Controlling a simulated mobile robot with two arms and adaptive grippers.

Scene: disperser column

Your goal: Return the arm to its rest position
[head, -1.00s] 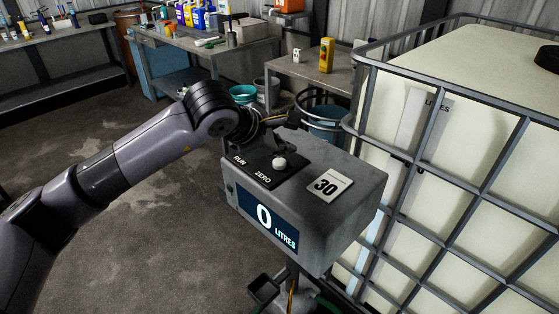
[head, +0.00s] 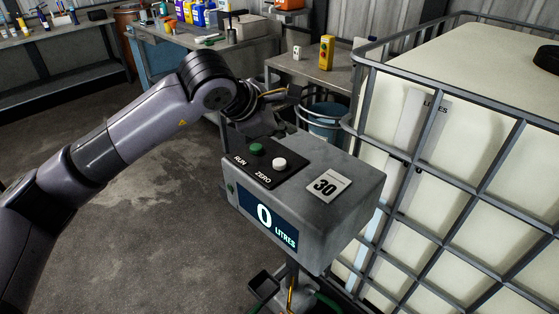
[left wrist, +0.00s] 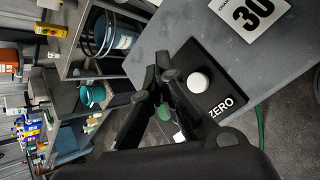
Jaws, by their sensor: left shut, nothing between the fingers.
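My left arm comes in from the left in the head view. Its gripper (head: 270,122) is shut and empty, above the far left edge of the grey control box (head: 345,205), apart from the buttons. The box carries a green RUN button (head: 257,149) and a white ZERO button (head: 279,164) on a black panel. Its display (head: 268,219) reads 0 LITRES. My right gripper is not in view.
A caged white tank (head: 450,140) stands close on the right of the box. The floor (head: 150,230) left of the box is open.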

